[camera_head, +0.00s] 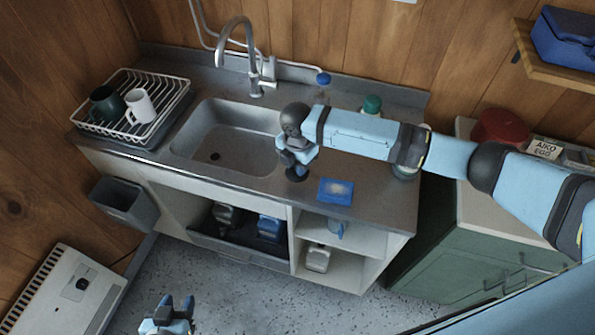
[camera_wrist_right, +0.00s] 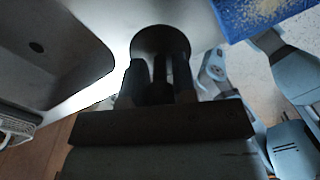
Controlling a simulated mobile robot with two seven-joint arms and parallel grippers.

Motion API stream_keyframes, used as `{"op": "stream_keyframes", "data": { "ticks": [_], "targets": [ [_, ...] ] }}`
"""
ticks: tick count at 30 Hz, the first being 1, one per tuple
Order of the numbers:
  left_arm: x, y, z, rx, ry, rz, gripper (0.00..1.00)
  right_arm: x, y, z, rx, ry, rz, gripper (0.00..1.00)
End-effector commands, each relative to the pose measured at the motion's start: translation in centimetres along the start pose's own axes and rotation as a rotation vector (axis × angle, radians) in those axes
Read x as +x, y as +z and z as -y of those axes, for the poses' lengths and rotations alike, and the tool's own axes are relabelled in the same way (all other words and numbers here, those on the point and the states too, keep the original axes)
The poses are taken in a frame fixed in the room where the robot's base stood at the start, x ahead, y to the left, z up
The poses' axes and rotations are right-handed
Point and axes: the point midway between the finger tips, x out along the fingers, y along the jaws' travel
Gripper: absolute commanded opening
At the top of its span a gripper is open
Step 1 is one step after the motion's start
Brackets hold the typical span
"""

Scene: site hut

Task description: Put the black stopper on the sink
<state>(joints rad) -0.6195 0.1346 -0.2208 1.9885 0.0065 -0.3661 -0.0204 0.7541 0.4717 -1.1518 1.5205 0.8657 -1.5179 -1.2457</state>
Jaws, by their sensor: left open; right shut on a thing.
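The sink (camera_head: 238,128) is a grey metal basin set in the worktop, with a dark drain hole (camera_head: 215,156) in its floor. My right gripper (camera_head: 297,166) points down over the worktop just right of the basin. It is shut on the black stopper (camera_head: 297,175), a dark round piece that also shows between the fingers in the right wrist view (camera_wrist_right: 160,42). I cannot tell whether the stopper touches the worktop. My left gripper (camera_head: 174,303) is open and empty, low over the floor.
A curved tap (camera_head: 236,50) stands behind the sink. A dish rack (camera_head: 165,90) with two mugs stands left. A grey bin (camera_head: 125,203) hangs at the cabinet's left side.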

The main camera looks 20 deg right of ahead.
Motion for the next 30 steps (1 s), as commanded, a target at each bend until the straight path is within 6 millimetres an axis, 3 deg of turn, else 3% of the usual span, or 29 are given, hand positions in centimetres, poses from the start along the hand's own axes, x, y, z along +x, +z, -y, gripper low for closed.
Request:
{"op": "stream_keyframes", "data": {
  "ticks": [10, 21, 22, 24, 30],
  "targets": [
    [-0.3, -0.3, -0.1, -0.001, 0.0, 0.001, 0.43, 4.1, 0.0, 0.0, 0.0, 0.0, 0.0, 0.0],
    [-0.2, -0.1, -0.1, -0.002, 0.001, 0.002, 0.43, 4.6, 0.0, 0.0, 0.001, 0.0, 0.0, 0.0],
    [-0.2, -0.1, -0.1, -0.002, 0.001, 0.002, 0.43, 4.6, 0.0, 0.0, 0.0, 0.0, 0.0, 0.33],
    [-0.2, -0.1, -0.1, -0.002, 0.001, 0.002, 0.43, 4.5, 0.0, 0.0, 0.0, 0.0, 0.0, 0.49],
    [-0.2, -0.1, -0.1, -0.002, 0.001, 0.002, 0.43, 4.5, 0.0, 0.0, 0.0, 0.0, 0.0, 0.52]
  ]
}}
